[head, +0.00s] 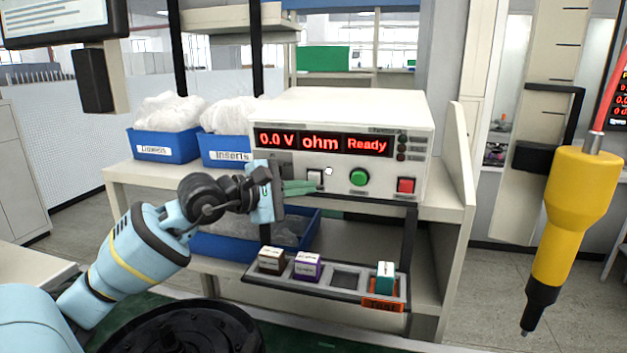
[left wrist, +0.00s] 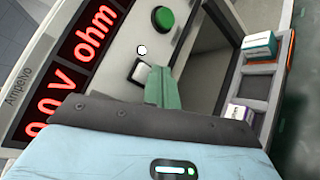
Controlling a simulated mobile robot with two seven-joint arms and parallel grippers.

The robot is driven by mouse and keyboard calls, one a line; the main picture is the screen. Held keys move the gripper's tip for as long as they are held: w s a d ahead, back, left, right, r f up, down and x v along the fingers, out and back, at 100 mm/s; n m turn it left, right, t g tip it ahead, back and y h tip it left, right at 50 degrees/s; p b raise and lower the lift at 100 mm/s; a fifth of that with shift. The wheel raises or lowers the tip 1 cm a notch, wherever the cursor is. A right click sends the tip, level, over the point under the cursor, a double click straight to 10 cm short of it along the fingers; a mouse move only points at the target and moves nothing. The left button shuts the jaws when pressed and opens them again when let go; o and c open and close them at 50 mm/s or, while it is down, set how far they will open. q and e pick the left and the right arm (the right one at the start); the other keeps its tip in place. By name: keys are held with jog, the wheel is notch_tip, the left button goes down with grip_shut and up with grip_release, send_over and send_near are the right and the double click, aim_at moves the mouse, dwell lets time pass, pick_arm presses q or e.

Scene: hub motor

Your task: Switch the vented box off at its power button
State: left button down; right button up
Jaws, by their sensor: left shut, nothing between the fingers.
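The vented box (head: 345,110) is a white tester on a shelf. Its display is lit red and reads "0.0 V", "ohm" and "Ready". My right gripper is not in view.
Blue bins (head: 165,146) with bagged parts stand left of the box. A tray (head: 347,281) with small boxes sits below it. A yellow tool (head: 572,215) hangs at right. A black round part (head: 190,333) lies in front.

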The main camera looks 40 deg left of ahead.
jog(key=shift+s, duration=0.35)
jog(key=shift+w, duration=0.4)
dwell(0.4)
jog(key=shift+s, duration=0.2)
pick_arm(q)
jog(key=shift+w+a, duration=0.2)
jog(key=shift+w, duration=0.15)
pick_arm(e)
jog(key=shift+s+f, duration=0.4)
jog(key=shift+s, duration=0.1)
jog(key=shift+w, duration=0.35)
